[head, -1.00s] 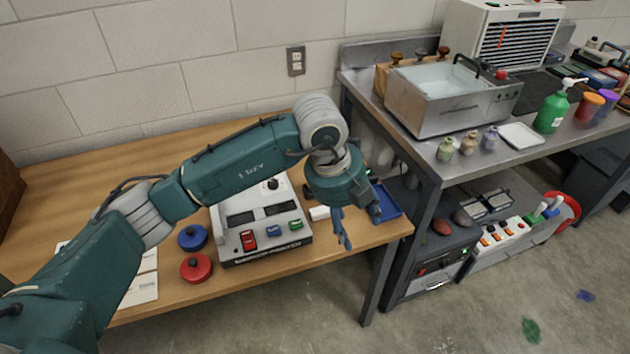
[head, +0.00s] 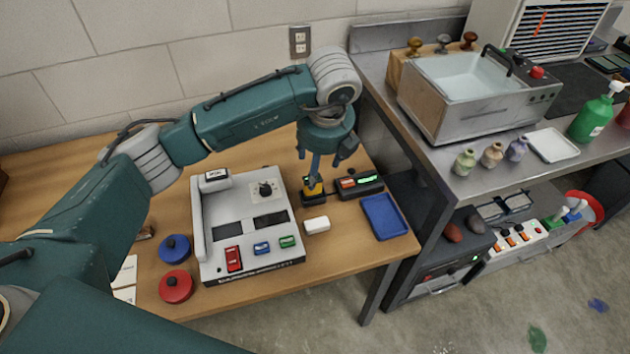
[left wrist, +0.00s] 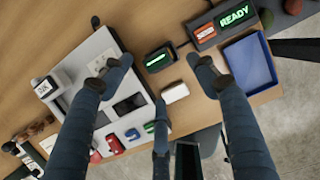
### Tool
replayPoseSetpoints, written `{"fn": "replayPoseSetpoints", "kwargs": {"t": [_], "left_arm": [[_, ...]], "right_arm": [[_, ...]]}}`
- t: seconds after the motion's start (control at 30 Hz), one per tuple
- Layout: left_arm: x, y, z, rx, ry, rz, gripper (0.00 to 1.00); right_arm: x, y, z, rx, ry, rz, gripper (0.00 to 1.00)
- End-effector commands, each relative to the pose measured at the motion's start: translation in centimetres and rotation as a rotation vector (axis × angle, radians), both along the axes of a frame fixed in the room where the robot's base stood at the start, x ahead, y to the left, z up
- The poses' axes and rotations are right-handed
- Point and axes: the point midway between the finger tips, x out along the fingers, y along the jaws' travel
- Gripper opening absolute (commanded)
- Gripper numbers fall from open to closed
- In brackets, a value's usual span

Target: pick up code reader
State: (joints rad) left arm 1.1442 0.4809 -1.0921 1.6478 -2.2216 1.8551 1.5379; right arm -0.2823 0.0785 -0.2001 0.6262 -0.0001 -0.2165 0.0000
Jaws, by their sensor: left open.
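The code reader seems to be the small black-and-yellow device (head: 313,192) on the wooden table, between the white console and the display box. In the left wrist view it appears as a dark block with a green lit screen (left wrist: 160,58). My left gripper (head: 318,172) points down above it, its fingers partly covering it in the head view. In the left wrist view my open left gripper (left wrist: 158,70) has fingers on both sides of the device, with nothing held. Whether any finger touches it I cannot tell. My right gripper is not in view.
A white console (head: 245,225) stands left of the device. A small white block (head: 317,225) lies in front, a blue tray (head: 384,217) to the right. A black box with a green READY display (head: 359,184) is close on the right. Red (head: 176,286) and blue (head: 175,248) round pieces lie left.

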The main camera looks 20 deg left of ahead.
Motion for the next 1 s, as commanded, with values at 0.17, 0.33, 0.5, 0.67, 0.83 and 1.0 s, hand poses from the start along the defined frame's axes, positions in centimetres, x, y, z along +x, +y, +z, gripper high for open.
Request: {"fn": "replayPoseSetpoints", "kwargs": {"t": [0.17, 0.33, 0.5, 0.67, 0.83, 1.0], "left_arm": [[0.5, 0.4, -2.2, 0.000, 0.001, 0.002, 0.59], [0.7, 0.6, -3.4, 0.000, 0.002, 0.000, 0.59], [1.0, 1.2, -5.8, 0.000, 0.003, 0.002, 0.59], [1.5, 1.4, -7.5, -0.002, 0.000, 0.001, 0.59], [1.5, 1.4, -7.8, -0.002, -0.001, -0.001, 0.59], [1.5, 1.4, -7.8, -0.002, -0.001, -0.001, 0.43]], "right_arm": [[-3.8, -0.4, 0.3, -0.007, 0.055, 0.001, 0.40], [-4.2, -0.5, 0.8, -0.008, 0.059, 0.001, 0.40], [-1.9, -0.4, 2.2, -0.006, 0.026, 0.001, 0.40], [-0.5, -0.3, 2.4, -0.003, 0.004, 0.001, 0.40], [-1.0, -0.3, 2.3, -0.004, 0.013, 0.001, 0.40], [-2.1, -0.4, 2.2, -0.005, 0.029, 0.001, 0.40]]}}
